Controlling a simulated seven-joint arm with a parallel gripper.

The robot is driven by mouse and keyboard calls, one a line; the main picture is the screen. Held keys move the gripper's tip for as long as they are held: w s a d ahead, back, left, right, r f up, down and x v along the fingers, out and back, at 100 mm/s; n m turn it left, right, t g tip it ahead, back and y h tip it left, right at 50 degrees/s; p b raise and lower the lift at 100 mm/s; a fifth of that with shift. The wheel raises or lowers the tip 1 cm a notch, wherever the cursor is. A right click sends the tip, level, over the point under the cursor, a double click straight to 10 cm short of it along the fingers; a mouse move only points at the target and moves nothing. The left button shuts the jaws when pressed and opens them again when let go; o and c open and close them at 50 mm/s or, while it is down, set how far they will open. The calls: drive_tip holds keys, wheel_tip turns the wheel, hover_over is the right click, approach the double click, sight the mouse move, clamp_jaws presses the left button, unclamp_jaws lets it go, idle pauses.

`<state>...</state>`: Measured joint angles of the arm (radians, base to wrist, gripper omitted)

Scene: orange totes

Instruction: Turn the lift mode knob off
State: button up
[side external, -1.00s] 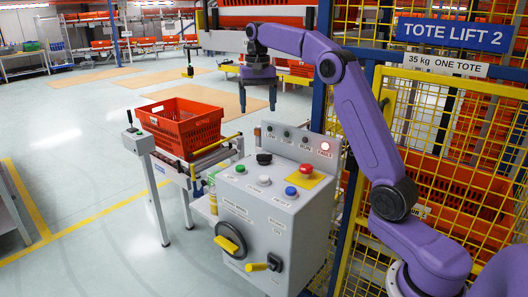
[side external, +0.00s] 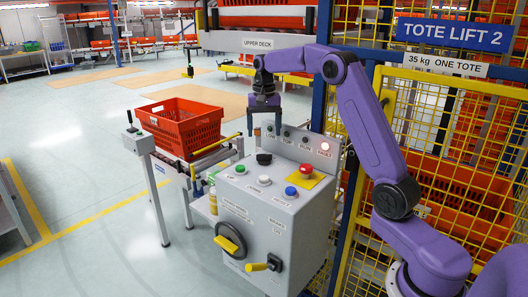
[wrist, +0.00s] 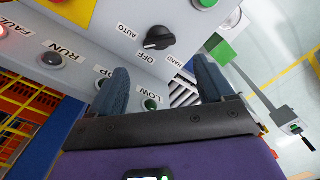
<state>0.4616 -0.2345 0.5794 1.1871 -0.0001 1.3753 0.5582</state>
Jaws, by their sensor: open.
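The lift mode knob is a black rotary knob (side external: 264,158) at the upper left of the grey control box's top face. In the wrist view the black knob (wrist: 158,38) sits among the labels AUTO, OFF and HAND; I cannot tell for certain which one it points to. My gripper (side external: 264,132) is open and empty, fingers down, above and behind the knob. In the wrist view its two blue fingertips (wrist: 162,66) are spread apart, with the knob beyond the gap and not touched.
The control box (side external: 262,222) also carries green, white and blue buttons and a red emergency stop (side external: 306,171). A lit red FAULT lamp (side external: 325,146) is on the raised back panel. An orange tote (side external: 180,125) stands left on a conveyor. Yellow mesh fencing (side external: 450,130) is at right.

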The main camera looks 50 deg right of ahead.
sight(264, 158)
wheel_tip(264, 158, down, 8)
drive_tip(key=shift+f, duration=0.15)
drive_tip(key=shift+c, duration=0.3)
drive_tip(key=c, duration=1)
